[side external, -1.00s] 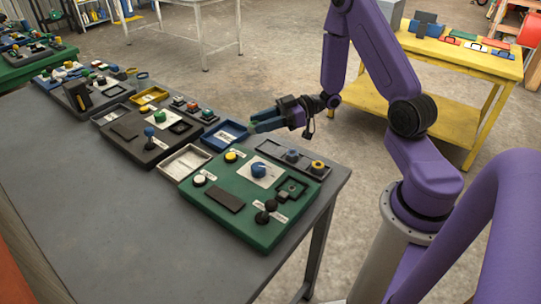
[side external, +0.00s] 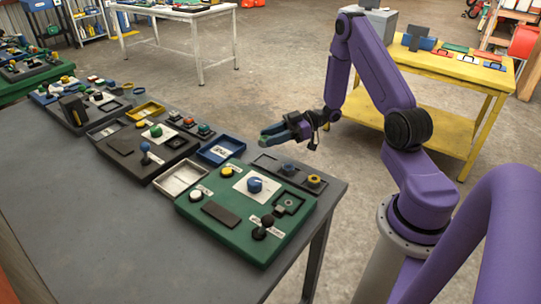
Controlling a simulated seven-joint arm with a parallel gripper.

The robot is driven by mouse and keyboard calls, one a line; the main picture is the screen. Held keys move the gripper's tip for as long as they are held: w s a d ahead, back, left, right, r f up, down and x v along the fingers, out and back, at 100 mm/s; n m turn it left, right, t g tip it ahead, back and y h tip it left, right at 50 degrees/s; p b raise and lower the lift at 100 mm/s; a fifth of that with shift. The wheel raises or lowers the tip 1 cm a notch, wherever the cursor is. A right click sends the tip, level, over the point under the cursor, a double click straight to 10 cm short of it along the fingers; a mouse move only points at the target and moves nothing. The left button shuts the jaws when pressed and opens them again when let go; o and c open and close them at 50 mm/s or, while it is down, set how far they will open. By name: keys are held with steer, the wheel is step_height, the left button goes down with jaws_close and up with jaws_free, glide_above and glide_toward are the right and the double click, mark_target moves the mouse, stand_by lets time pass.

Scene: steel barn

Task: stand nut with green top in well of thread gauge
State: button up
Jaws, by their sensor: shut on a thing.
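My gripper (side external: 265,137), with blue-green fingers, is shut above the far right side of the bench. A small green patch shows between the fingers and looks like the nut with the green top; the fingers hide most of it. A dark square block with a well (side external: 289,203), seemingly the thread gauge, sits on the right part of the green board (side external: 228,232). The gripper is above and beyond it, apart from it. No nut shows in the well.
A dark tray (side external: 300,178) at the board's far edge holds a blue-topped nut (side external: 288,169) and a yellow-topped nut (side external: 314,180). The green board carries a blue knob (side external: 255,185) and an upright black-knobbed lever (side external: 267,221). A blue tray (side external: 221,150) lies left of the gripper.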

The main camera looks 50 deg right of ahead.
mark_target(273, 160)
steer(key=shift+f, duration=3.15)
steer(key=shift+f, duration=0.15)
steer(key=o, duration=1.1)
steer(key=shift+d, duration=0.1)
